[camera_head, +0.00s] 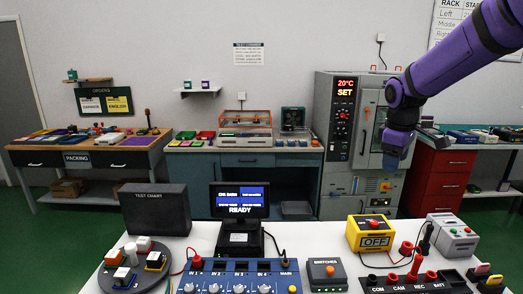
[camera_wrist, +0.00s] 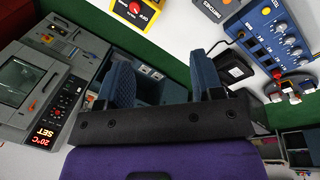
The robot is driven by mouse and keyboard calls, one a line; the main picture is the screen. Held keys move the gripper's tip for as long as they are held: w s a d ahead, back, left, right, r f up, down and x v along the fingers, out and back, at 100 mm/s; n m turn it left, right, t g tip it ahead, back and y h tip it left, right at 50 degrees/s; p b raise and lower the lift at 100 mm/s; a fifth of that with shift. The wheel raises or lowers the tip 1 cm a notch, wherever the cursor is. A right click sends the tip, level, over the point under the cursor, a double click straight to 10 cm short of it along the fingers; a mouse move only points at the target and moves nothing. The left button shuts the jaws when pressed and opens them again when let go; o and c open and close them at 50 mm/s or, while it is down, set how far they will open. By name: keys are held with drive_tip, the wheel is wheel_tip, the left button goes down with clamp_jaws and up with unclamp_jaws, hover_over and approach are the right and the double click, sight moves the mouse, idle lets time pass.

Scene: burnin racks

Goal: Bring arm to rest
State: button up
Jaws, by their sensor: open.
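My purple arm comes in from the upper right in the head view, and my gripper (camera_head: 393,160) hangs from it, pointing down, in front of the oven's right side. In the wrist view my gripper (camera_wrist: 163,80) shows two blue ribbed fingers standing apart with nothing between them. The gripper is clear of the white table (camera_head: 330,262) and touches nothing that I can see.
On the white table stand a yellow OFF box (camera_head: 369,234), a READY screen (camera_head: 240,201), a blue knob panel (camera_head: 240,278), a switches box (camera_head: 326,272) and a black test chart (camera_head: 154,209). A grey oven (camera_head: 344,120) reads 20°C SET. A red drawer cabinet (camera_head: 440,180) stands right of it.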

drive_tip(key=s+a+r+m+t, duration=0.15)
drive_tip(key=s+r, duration=0.25)
drive_tip(key=s, duration=0.4)
drive_tip(key=s+a+r+m, duration=0.2)
drive_tip(key=s+r+m, duration=0.1)
drive_tip(key=s, duration=0.5)
drive_tip(key=s+a+f+m+t+y, duration=0.1)
drive_tip(key=s+m, duration=0.3)
drive_tip(key=s, duration=1.2)
drive_tip(key=shift+s+t, duration=0.15)
drive_tip(key=shift+t, duration=0.3)
